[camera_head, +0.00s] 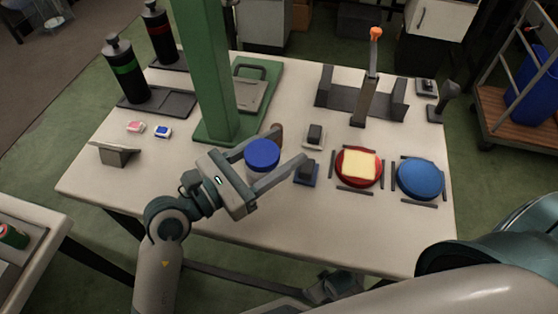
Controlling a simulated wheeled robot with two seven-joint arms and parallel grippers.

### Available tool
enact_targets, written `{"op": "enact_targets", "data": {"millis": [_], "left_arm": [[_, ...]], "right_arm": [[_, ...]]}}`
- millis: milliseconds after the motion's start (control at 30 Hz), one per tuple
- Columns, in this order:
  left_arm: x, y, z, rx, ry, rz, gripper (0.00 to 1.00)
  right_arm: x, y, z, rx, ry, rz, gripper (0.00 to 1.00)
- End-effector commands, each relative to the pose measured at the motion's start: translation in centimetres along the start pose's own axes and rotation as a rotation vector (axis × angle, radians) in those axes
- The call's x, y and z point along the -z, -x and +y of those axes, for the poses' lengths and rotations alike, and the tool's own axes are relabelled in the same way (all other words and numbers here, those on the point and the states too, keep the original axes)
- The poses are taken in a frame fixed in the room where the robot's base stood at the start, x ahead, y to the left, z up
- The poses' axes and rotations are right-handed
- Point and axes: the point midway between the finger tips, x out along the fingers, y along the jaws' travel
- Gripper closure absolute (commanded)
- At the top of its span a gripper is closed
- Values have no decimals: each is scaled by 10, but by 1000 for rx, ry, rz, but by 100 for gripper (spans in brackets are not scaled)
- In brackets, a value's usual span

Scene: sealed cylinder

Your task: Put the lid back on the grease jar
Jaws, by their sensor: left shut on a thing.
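My left gripper (286,144) is over the front middle of the table, its two long fingers on either side of a round piece with a blue top (262,153). It is shut on this piece. A paler body (257,176) shows just below the blue top, partly hidden by the fingers. I cannot tell whether the blue top is a lid resting on a jar, or whether the piece touches the table.
A green post (208,70) stands close behind the left gripper. To the right are a small dark block on a blue base (306,174), a red dish (343,168) bearing a pale yellow square, and a blue disc (420,178).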

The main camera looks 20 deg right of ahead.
Motion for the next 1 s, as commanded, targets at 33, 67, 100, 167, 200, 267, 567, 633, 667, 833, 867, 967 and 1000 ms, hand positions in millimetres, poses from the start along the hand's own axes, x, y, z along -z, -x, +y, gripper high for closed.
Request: {"op": "enact_targets", "data": {"millis": [33,67,100,167,200,267,567,633,667,833,867,967,1000], "left_arm": [[-1,0,0,0,0,-2,100],[-1,0,0,0,0,-2,100],[-1,0,0,0,0,-2,100],[0,0,0,0,0,-1,100],[2,0,0,0,0,-1,100],[7,0,0,0,0,-1,100],[39,0,-1,1,0,0,100],[40,0,-1,0,-1,-2,100],[39,0,-1,0,-1,-2,100],[39,0,-1,0,-1,-2,100],[39,0,-1,0,-1,-2,100],[41,0,-1,0,-1,-2,100],[42,0,-1,0,-1,-2,100]], "right_arm": [[-1,0,0,0,0,-1,30],[-1,0,0,0,0,-2,30],[-2,0,0,0,0,-3,30],[-3,-1,0,0,0,-5,30],[-4,-2,0,0,0,-6,30],[-5,-2,0,0,0,-10,30],[4,12,-2,1,1,-4,30],[5,14,-2,1,1,-2,30],[4,15,-2,2,1,-3,30],[2,14,-2,1,0,-8,30],[1,13,-2,1,0,-8,30],[2,12,-2,1,0,-9,30],[2,12,-2,1,0,-10,30]]}}
